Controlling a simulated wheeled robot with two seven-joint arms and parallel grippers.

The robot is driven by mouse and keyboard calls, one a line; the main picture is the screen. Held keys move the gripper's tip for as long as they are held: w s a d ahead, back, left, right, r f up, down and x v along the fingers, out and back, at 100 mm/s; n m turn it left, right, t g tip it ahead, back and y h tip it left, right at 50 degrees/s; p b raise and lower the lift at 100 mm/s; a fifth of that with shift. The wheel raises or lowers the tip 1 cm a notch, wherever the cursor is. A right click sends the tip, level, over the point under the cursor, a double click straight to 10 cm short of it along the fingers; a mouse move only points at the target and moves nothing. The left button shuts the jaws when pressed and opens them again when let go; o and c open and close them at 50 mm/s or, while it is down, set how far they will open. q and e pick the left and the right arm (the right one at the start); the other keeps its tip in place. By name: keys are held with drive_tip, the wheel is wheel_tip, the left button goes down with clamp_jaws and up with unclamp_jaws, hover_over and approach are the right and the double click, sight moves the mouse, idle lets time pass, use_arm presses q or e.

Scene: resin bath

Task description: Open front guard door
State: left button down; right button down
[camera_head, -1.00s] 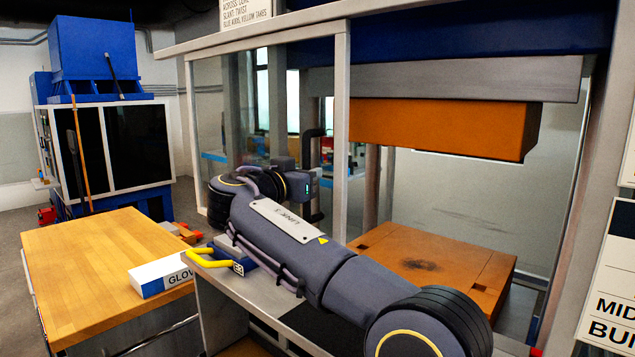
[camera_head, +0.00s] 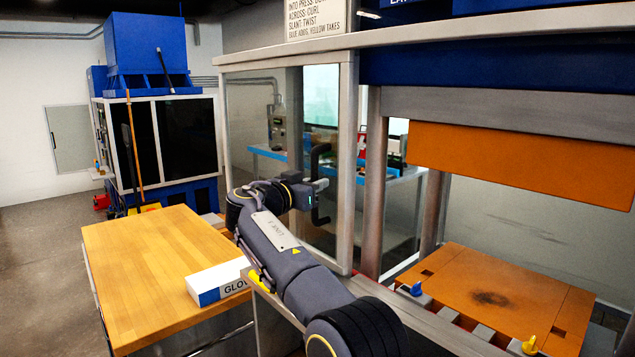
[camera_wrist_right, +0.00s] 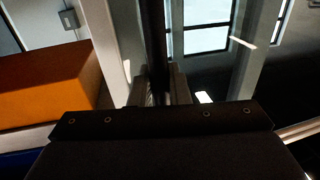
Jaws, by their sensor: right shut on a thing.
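The front guard door (camera_head: 347,150) is a framed clear panel at the front of the press, with a black upright handle (camera_head: 320,212). The door covers the left part of the front; the right part stands open. My right gripper (camera_head: 318,186) is shut on the handle. In the right wrist view the handle (camera_wrist_right: 156,40) is a dark bar running up between the two fingertips (camera_wrist_right: 158,85). The fingers partly hide the grip. My left gripper is not in view.
An orange upper block (camera_head: 520,165) hangs over an orange lower bed (camera_head: 500,290). A blue knob (camera_head: 416,289) and a yellow knob (camera_head: 530,345) sit by the bed. A wooden table (camera_head: 140,270) with a glove box (camera_head: 217,282) stands at left. A blue machine (camera_head: 150,60) stands behind.

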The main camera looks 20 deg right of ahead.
drive_tip(key=c, duration=1.5)
unclamp_jaws()
drive_tip(key=shift+o, duration=0.2)
drive_tip(key=shift+s+a, duration=0.2)
drive_tip(key=shift+a, duration=0.1)
drive_tip(key=b+v, duration=0.2)
drive_tip(key=v, duration=0.5)
